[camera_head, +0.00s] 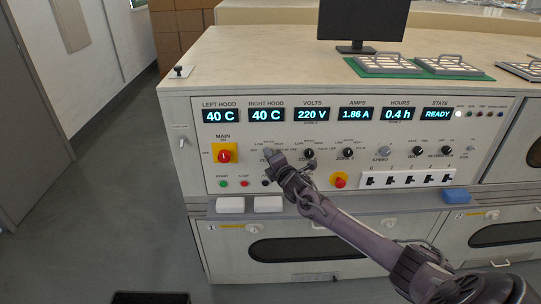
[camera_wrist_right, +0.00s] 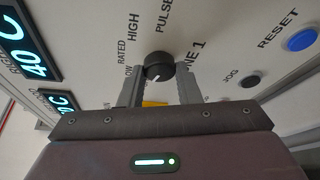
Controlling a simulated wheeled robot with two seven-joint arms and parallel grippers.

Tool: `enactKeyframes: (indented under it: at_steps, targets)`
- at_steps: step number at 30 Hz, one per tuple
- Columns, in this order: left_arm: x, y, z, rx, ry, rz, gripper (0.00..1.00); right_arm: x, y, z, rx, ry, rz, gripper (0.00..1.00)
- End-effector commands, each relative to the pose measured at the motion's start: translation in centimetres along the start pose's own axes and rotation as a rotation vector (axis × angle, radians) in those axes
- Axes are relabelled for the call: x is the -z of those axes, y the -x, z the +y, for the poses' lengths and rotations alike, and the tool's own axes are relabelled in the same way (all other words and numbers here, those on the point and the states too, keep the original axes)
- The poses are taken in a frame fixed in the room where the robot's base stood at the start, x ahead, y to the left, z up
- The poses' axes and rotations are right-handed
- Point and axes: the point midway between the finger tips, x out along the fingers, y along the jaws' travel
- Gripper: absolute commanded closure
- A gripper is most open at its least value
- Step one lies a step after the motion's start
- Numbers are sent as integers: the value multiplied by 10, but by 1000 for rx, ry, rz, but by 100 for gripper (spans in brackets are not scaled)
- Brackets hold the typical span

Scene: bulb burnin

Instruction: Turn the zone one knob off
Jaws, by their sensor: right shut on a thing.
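The zone one knob (camera_wrist_right: 158,66) is a round black knob on the white panel in the right wrist view. The labels RATED, HIGH and PULSE are readable around it, and the "NE 1" part of its name shows to its right. A pale mark shows on the knob's lower side. My right gripper (camera_wrist_right: 159,84) has a finger on either side of the knob and is shut on it. In the head view my right gripper (camera_head: 277,162) is at the panel and hides most of the knob. My left gripper is not in view.
The zone 2 knob (camera_head: 308,153) and a red emergency button (camera_head: 339,180) are close right of my gripper. The yellow and red main switch (camera_head: 224,155) is to the left. A blue RESET button (camera_wrist_right: 303,39) shows in the wrist view. A narrow ledge holds white blocks (camera_head: 230,205) below.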

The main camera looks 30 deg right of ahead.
Motion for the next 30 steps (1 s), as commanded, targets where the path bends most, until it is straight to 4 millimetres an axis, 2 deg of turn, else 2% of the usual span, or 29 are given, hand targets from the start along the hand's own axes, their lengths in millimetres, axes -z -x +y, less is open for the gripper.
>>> enactKeyframes:
  at_steps: [9,26,27,30]
  targets:
    - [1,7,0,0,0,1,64,2,0,-1,51,115,4,93]
    - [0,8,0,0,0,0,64,2,0,-2,61,139,4,93]
    - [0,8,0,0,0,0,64,2,0,-2,61,139,5,65]
    - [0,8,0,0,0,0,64,2,0,-2,60,138,4,52]
